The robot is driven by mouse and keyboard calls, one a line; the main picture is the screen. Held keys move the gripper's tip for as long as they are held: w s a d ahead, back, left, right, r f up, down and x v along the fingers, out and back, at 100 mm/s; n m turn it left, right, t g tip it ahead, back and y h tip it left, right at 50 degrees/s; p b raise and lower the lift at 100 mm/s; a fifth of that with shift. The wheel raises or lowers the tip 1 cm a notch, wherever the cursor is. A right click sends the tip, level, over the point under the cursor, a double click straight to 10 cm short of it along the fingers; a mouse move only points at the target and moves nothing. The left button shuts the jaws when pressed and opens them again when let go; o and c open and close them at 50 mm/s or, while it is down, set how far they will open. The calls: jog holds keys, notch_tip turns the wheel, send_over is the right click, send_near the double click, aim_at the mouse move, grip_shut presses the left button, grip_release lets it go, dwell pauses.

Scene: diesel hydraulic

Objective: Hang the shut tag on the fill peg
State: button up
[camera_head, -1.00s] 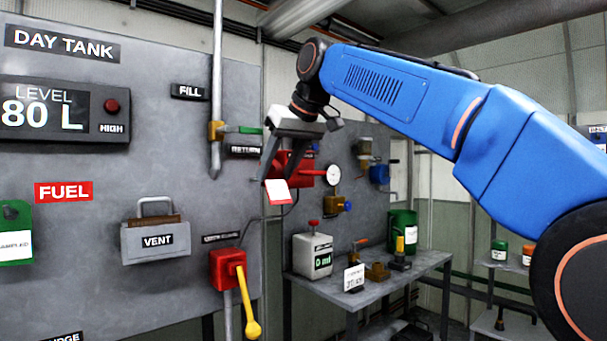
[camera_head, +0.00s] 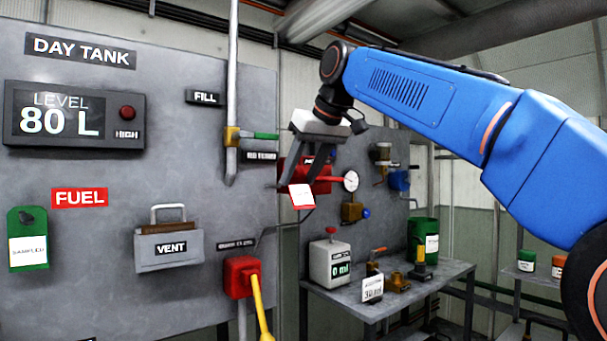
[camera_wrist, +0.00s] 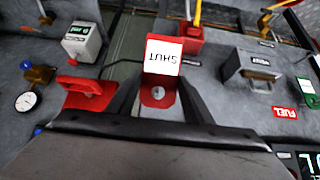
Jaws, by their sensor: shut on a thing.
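The SHUT tag (camera_wrist: 162,55) is red with a white face; its lettering reads upside down in the wrist view. My gripper (camera_wrist: 159,88) is shut on its red end, which has a hole. In the head view my gripper (camera_head: 301,176) holds the tag (camera_head: 302,198) in the air, right of the grey panel. The FILL label (camera_head: 205,97) is on the panel, left of a vertical pipe. I cannot make out a peg by it. My gripper and the tag are to the right of and lower than this label.
The pipe (camera_head: 232,80) carries a valve with a green handle (camera_head: 265,136). A red pump-like unit (camera_head: 318,185) is behind the tag. A VENT box (camera_head: 168,248) and a green tag (camera_head: 28,240) are on the panel. A workbench (camera_head: 395,300) with several items stands at right.

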jog(key=shift+w+a+f, duration=0.15)
jog(key=shift+w+a, duration=0.65)
jog(key=shift+w, duration=0.3)
jog(key=shift+w+a+f, duration=0.1)
jog(key=shift+w+a, duration=0.65)
jog(key=shift+w, duration=0.35)
jog(key=shift+w+a+f+t+y, duration=0.45)
jog(key=shift+w+f+t+y, duration=0.15)
jog(key=shift+f+t, duration=0.2)
jog(key=shift+w+a+f+t+y, duration=0.45)
jog(key=shift+w+f+t, duration=0.25)
jog(key=shift+f+t, duration=0.1)
jog(key=shift+w+a+f+t+y, duration=0.4)
jog(key=shift+w+f+t+y, duration=0.2)
jog(key=shift+f+t, duration=0.2)
jog(key=shift+w, duration=0.1)
jog(key=o, duration=1)
